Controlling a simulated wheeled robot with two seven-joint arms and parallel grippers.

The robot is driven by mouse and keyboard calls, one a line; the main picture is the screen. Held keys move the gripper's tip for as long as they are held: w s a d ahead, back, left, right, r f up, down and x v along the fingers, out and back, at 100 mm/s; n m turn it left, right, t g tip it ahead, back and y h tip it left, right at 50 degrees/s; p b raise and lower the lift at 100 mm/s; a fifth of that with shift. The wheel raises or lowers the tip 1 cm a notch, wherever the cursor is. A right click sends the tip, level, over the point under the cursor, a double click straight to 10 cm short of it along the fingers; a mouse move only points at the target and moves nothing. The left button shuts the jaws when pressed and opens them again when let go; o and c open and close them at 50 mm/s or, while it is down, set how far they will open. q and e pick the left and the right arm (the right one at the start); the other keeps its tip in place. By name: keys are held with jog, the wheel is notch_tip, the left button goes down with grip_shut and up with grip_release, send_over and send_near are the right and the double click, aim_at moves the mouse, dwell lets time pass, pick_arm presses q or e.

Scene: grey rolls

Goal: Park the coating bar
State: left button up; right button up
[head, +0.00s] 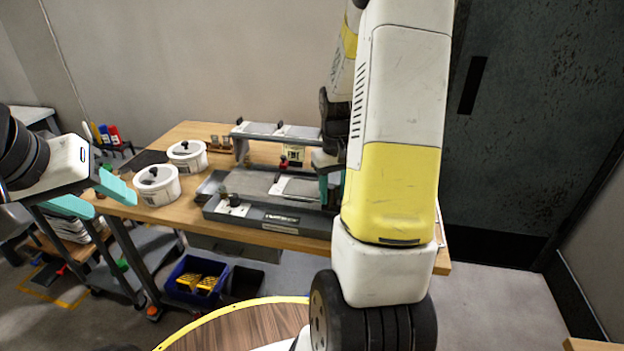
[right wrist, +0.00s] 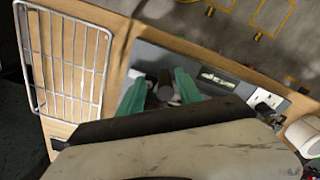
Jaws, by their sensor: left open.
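The grey flatbed coater (head: 258,219) lies on the wooden table, and part of it shows in the right wrist view. My right gripper (head: 325,188) is over its right end, mostly hidden behind my own arm. In the right wrist view, the teal fingers of my right gripper (right wrist: 160,95) stand apart with a dark round-ended piece (right wrist: 166,84) between them. I cannot tell whether they touch it or whether it is the coating bar. My left gripper (head: 94,197) is open and empty, left of the table, near the white pots. A raised grey stand (head: 262,131) stands behind the coater.
Two lidded white pots (head: 157,186) stand at the table's left. A wire rack (right wrist: 66,62) lies at the table's other end. A blue bin (head: 184,291) with yellow items is below. A round wooden top (head: 240,328) is in front.

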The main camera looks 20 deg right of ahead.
notch_tip(320, 180, up, 8)
jog(key=shift+f, duration=0.1)
dwell(0.5)
jog(key=shift+a+r, duration=0.2)
jog(key=s+a+r+t+y, duration=0.2)
jog(key=s+a+r+t, duration=0.4)
jog(key=s+a+r, duration=0.7)
jog(key=s+a, duration=0.2)
jog(key=shift+a+n, duration=0.3)
jog(key=shift+a, duration=0.05)
